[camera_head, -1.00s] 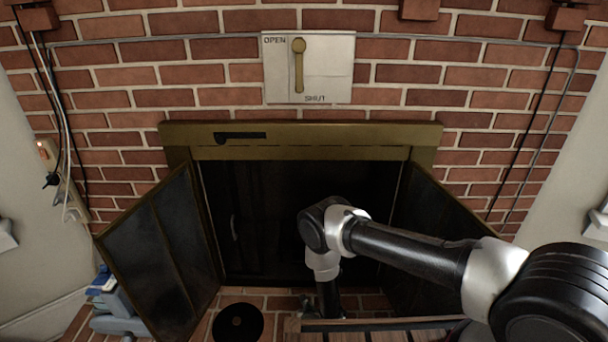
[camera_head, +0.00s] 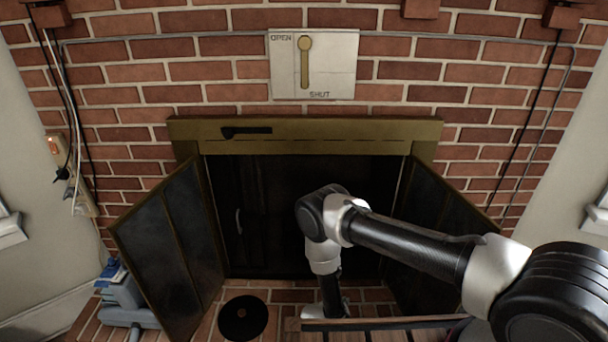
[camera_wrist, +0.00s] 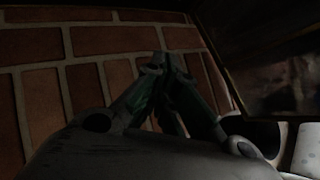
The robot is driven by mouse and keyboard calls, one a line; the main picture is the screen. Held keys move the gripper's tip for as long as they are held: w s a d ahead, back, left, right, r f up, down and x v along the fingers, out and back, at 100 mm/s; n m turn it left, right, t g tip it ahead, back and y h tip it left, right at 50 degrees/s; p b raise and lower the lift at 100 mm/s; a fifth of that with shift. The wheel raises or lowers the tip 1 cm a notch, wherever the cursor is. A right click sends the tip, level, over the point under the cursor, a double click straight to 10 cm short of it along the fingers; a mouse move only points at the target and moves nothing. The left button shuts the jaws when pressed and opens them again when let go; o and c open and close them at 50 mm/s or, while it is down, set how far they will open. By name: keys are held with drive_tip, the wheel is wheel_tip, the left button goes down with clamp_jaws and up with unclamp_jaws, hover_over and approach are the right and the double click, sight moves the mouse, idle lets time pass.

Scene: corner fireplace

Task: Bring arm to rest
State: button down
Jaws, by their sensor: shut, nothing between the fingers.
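My arm reaches in from the lower right in the head view, folded in front of the open fireplace (camera_head: 290,215). Dark red brickwork (camera_wrist: 40,95) lies behind the fingers, and the view is dim.
Both dark glass doors stand open, the left door (camera_head: 165,255) and the right door (camera_head: 440,240). A round black disc (camera_head: 243,318) lies on the brick hearth. A blue-grey device (camera_head: 122,298) stands at left. The OPEN/SHUT lever plate (camera_head: 335,65) hangs above.

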drive_tip(key=w+d+r+m+g+h, duration=0.2)
drive_tip(key=d+r+m, duration=0.2)
drive_tip(key=r, duration=0.5)
drive_tip(key=w+d+r+m+g+h, duration=0.1)
drive_tip(key=w+d+r+m+h, duration=0.15)
drive_tip(key=r, duration=0.65)
drive_tip(key=s+d+r+m+g, duration=0.1)
drive_tip(key=d+r+m+g, duration=0.15)
drive_tip(key=r, duration=0.45)
drive_tip(key=s+d+r+m+g, duration=0.1)
drive_tip(key=d+r+m+g, duration=0.2)
drive_tip(key=r, duration=0.4)
drive_tip(key=s+d+r+m+g, duration=0.1)
drive_tip(key=s+d+r+m, duration=0.1)
drive_tip(key=r+m, duration=0.45)
drive_tip(key=s+d+r+m+t+y, duration=0.2)
drive_tip(key=s+r+m+y, duration=0.1)
drive_tip(key=s+r, duration=0.5)
drive_tip(key=s+d+r+m+t+y, duration=0.2)
drive_tip(key=s+r, duration=0.5)
drive_tip(key=r, duration=0.8)
drive_tip(key=s+d+r+m+t+y, duration=0.2)
drive_tip(key=s+d+r+m+y, duration=0.2)
drive_tip(key=s+r+m, duration=0.4)
wheel_tip(320, 180, up, 4)
drive_tip(key=shift+s+r+y, duration=0.1)
drive_tip(key=shift+s+y, duration=0.25)
drive_tip(key=shift+y, duration=0.5)
drive_tip(key=shift+s, duration=0.1)
